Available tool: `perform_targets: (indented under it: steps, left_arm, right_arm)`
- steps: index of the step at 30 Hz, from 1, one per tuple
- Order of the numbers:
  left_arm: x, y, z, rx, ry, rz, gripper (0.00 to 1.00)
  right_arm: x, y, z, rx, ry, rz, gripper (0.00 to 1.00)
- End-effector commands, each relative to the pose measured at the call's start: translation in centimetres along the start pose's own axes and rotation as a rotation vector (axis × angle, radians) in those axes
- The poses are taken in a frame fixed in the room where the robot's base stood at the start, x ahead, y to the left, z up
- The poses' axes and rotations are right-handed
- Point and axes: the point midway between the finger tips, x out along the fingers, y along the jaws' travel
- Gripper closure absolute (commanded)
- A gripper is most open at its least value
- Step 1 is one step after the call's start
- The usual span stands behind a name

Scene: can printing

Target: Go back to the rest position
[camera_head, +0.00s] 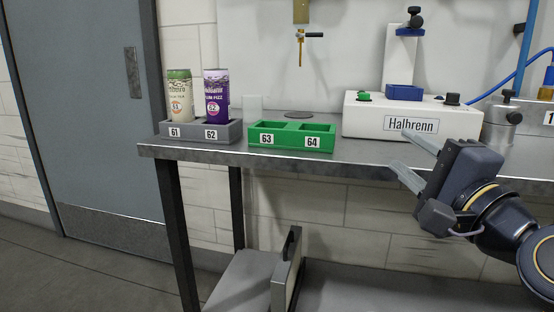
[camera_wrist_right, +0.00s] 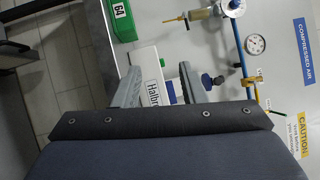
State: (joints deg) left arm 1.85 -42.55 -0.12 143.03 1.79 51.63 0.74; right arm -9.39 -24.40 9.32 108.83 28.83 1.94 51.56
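My right gripper (camera_head: 413,158) is in front of the bench edge, below the white Halbrenn machine (camera_head: 365,118). Its two fingers are spread apart with nothing between them. In the right wrist view the open fingers (camera_wrist_right: 158,85) show against the bench, with part of the Halbrenn machine (camera_wrist_right: 147,70) behind them. My left gripper is not in view. A green-and-cream can (camera_head: 179,95) and a purple can (camera_head: 216,93) stand upright in the grey holder (camera_head: 190,138), at 61 and 62. The green holder (camera_head: 290,146), marked 63 and 64, holds no can.
The steel bench (camera_head: 330,158) runs across the view, with its front edge near my right gripper. A metal canister (camera_head: 499,122) stands right of the machine. A brass tap (camera_head: 301,45) hangs on the wall. A lower shelf (camera_head: 380,292) holds a grey item. A door (camera_head: 95,110) is at left.

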Motion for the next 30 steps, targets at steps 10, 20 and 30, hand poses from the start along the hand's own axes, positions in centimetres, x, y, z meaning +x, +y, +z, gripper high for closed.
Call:
perform_targets:
  steps: [10,20,30]
  left_arm:
    - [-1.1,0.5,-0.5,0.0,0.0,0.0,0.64]
    - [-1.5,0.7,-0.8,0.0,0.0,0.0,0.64]
    - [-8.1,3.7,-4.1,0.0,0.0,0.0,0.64]
  right_arm:
    - [-11.3,20.9,-0.7,-0.688,-0.301,0.653,0.62]
    - [-21.7,30.6,0.1,-0.919,-0.649,0.967,0.62]
    - [-21.8,23.8,1.1,-0.943,-0.707,0.999,0.62]
